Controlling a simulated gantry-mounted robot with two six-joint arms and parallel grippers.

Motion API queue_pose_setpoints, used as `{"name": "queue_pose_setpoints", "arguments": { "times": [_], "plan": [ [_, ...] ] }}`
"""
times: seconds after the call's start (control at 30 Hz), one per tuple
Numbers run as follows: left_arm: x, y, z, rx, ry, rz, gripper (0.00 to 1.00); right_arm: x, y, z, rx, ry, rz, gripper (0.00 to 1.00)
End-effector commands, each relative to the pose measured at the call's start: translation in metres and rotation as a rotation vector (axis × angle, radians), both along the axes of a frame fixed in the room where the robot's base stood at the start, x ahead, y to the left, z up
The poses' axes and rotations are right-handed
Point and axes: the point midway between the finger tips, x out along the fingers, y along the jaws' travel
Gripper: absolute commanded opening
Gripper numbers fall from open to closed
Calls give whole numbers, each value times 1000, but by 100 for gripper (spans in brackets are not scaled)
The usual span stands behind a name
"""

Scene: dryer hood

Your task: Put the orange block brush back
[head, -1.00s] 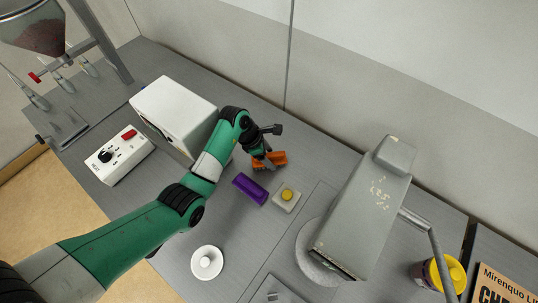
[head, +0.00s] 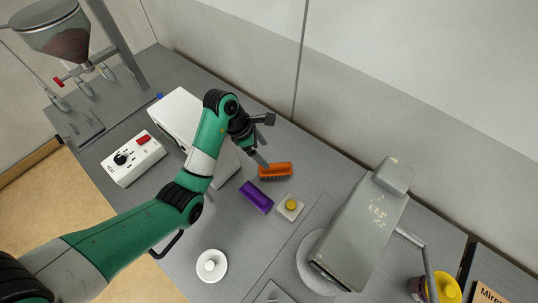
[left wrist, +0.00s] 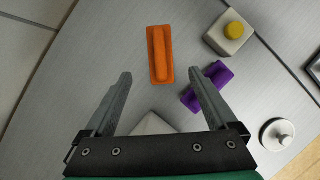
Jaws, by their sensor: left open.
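The orange block brush (head: 275,171) lies on the grey table beside the purple block (head: 256,196), and it also shows in the left wrist view (left wrist: 160,54). My left gripper (head: 262,164) is open and empty, raised above the table near the brush. In the left wrist view its two fingers (left wrist: 158,80) are spread wide, with the brush just beyond their tips and apart from them. The purple block (left wrist: 207,86) shows partly behind the right finger there. My right gripper is not in view.
A white block with a yellow button (head: 291,207) sits right of the purple block. The grey dryer hood (head: 365,225) stands further right. A white box (head: 183,118) stands close to my left arm. A round white knob-topped disc (head: 211,265) lies in front.

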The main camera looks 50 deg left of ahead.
Motion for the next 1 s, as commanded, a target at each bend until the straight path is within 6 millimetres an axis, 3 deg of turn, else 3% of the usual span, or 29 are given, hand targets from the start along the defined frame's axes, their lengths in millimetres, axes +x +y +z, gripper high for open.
{"name": "queue_pose_setpoints", "arguments": {
  "times": [0.47, 0.57, 0.63, 0.67, 0.77, 0.83, 0.93, 1.0],
  "plan": [
    [-1, 1, 7, -1, -6, -1, 91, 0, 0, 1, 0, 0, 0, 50],
    [14, -8, 19, -22, -79, -10, 91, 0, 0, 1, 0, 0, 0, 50],
    [36, -23, 40, -65, -195, -22, 91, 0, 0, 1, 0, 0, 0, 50],
    [47, -33, 55, -93, -264, -30, 91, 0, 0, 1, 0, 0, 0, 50],
    [85, -76, 123, -242, -534, -56, 91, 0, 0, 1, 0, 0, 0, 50],
    [99, -108, 184, -391, -727, -75, 91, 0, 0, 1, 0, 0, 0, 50],
    [95, -147, 277, -649, -966, -98, 91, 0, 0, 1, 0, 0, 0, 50],
    [77, -166, 343, -864, -1102, -113, 91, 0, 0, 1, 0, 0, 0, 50]
  ]
}}
